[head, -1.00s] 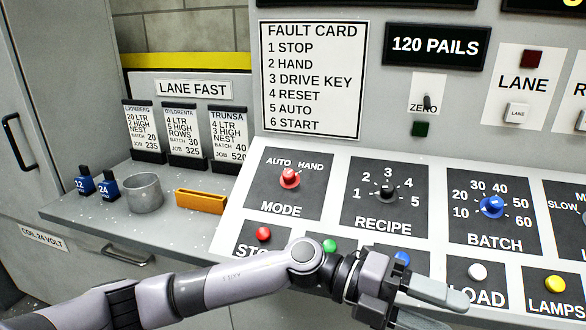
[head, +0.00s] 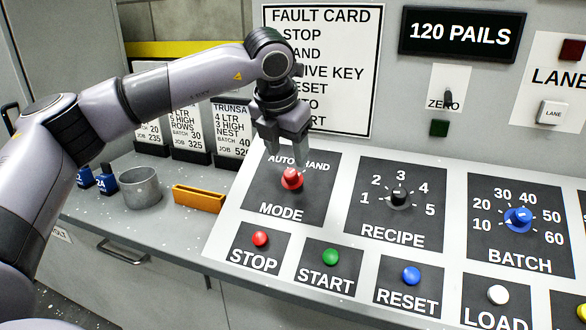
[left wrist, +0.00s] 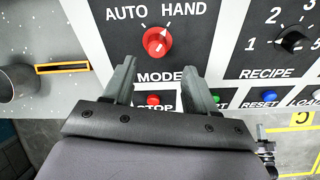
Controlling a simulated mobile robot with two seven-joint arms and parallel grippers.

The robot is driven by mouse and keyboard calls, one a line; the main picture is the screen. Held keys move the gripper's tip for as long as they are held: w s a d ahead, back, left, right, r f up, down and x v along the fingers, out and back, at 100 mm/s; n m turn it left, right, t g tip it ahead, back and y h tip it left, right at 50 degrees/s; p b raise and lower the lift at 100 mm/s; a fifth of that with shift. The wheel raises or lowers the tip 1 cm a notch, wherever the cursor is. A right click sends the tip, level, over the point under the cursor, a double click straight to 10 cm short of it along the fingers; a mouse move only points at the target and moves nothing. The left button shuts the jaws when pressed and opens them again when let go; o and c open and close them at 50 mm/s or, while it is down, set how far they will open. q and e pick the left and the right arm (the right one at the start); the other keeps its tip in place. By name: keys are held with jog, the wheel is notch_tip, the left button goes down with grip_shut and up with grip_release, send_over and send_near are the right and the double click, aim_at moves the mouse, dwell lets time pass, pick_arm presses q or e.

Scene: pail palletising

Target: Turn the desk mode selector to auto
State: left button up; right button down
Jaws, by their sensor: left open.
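The mode selector (head: 291,180) is a red round knob on a dark plate on the sloping desk, labelled AUTO at upper left and HAND at upper right. It also shows in the left wrist view (left wrist: 157,42), where its ridge appears to slant up and right, toward HAND. My left gripper (head: 290,160) is open and empty, pointing down close above the knob and partly covering its AUTO and HAND lettering in the head view. In the left wrist view its two fingers (left wrist: 160,62) are spread, with the knob just beyond the tips, roughly midway between them. My right gripper is not in view.
To the right are the recipe knob (head: 398,196) and the blue batch knob (head: 518,219). Below sit the red STOP (head: 260,239), green START (head: 331,257) and blue RESET (head: 411,275) buttons. A grey cup (head: 141,188) and an orange tray (head: 198,197) stand on the left shelf.

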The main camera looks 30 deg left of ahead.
aim_at(290, 173)
pick_arm(q)
jog(key=x, duration=0.3)
jog(key=p+x, duration=0.1)
jog(key=x, duration=0.3)
jog(key=shift+a+r, duration=0.1)
jog(key=shift+a, duration=0.15)
jog(key=c, duration=1.1)
